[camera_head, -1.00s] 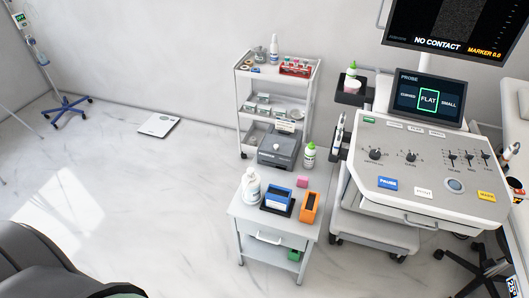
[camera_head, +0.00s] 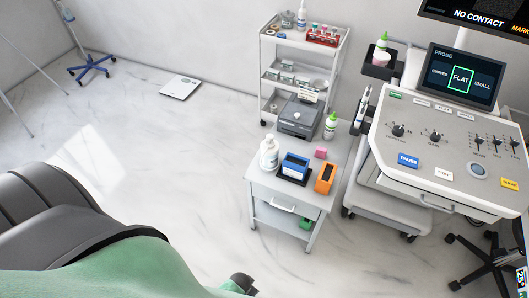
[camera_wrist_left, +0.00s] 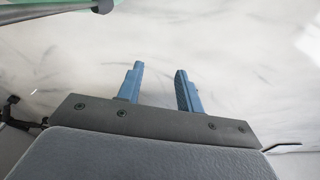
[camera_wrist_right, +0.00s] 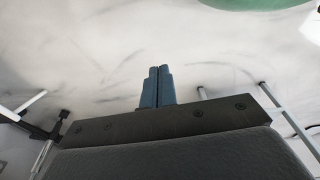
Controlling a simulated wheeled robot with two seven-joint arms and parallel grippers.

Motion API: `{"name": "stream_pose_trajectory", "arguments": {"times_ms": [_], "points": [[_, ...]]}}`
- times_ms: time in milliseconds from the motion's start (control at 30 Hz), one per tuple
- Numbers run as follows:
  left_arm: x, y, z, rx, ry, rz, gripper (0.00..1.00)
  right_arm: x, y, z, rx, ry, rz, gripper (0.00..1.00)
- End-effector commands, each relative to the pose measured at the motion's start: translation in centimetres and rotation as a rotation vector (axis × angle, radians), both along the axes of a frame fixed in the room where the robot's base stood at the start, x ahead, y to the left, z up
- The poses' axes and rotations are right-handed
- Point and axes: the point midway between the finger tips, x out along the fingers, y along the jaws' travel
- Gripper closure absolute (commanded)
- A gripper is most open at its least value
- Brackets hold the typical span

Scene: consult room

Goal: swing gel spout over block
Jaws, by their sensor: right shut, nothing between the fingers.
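A white bottle with a green cap (camera_head: 331,125) stands upright at the back right of the small table. A white bottle with a narrow top (camera_head: 269,153) stands at its left; I cannot tell its spout direction. A small pink block (camera_head: 320,152) lies between them, behind an orange holder. Another green-capped bottle (camera_head: 382,41) sits in a holder on the ultrasound cart. My left gripper (camera_wrist_left: 160,85) is open and empty above the pale floor in the left wrist view. My right gripper (camera_wrist_right: 158,85) is shut and empty. Neither gripper is clearly seen in the head view.
A trolley (camera_head: 270,75) stands behind, the ultrasound console (camera_head: 440,150) at right. A green-draped couch (camera_head: 110,268) fills the lower left. Floor between is clear.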

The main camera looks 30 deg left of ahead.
Motion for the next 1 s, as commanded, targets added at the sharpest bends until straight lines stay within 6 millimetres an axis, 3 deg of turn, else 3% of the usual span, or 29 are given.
{"name": "stream_pose_trajectory", "arguments": {"times_ms": [267,367,467,567,667,800,1000], "points": [[0.0,0.0,0.0,0.000,0.000,0.000,0.64,-0.2,0.0,-0.1,0.000,0.002,0.000,1.00],[-0.1,-0.1,0.1,-0.003,0.000,-0.001,0.71,-0.3,0.0,-0.1,0.000,0.003,0.000,1.00],[2.2,0.6,1.1,-0.008,-0.011,0.008,0.71,-0.3,0.1,0.0,0.001,0.001,0.000,1.00],[6.8,1.8,3.5,-0.025,-0.022,0.033,0.71,-0.4,0.0,-0.1,0.001,0.000,0.000,1.00],[12.7,3.2,7.3,-0.053,-0.034,0.064,0.71,-0.7,0.0,-0.4,0.000,-0.002,0.001,1.00],[20.3,4.7,13.6,-0.099,-0.035,0.099,0.71,-1.0,-0.2,-1.0,-0.001,0.001,0.002,1.00],[28.6,6.3,23.7,-0.155,-0.014,0.122,0.71,-1.0,-0.3,-1.5,-0.003,-0.007,0.002,1.00]]}}
